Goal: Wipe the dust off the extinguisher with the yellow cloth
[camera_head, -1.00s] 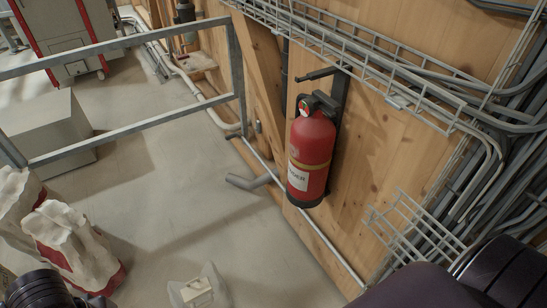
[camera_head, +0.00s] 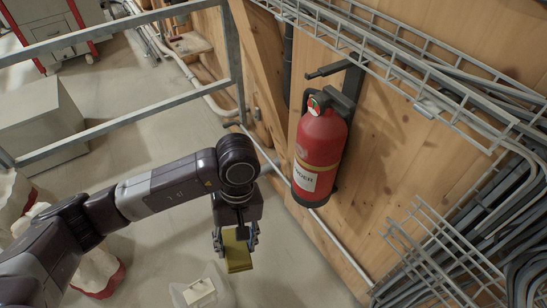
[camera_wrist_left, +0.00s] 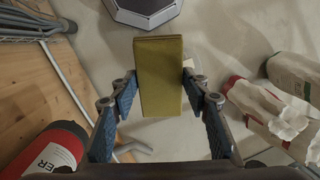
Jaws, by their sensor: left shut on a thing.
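The red extinguisher (camera_head: 320,150) hangs upright on the wooden wall in the head view, with a black handle, a yellow band and a white label. Its lower end also shows in the left wrist view (camera_wrist_left: 45,150). I cannot make out dust on it. My left gripper (camera_head: 237,250) points down to the left of the extinguisher and apart from it. It is shut on the folded yellow cloth (camera_head: 238,256), which hangs between its fingers. In the wrist view the cloth (camera_wrist_left: 160,75) is a flat upright rectangle. My right gripper is not in view.
A wire cable tray (camera_head: 400,80) runs above the extinguisher, and a smaller wire rack (camera_head: 440,250) is at lower right. A grey metal railing (camera_head: 130,120) stands at left. White and red sacks (camera_wrist_left: 265,105) stand on the floor. A pipe runs along the wall's foot.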

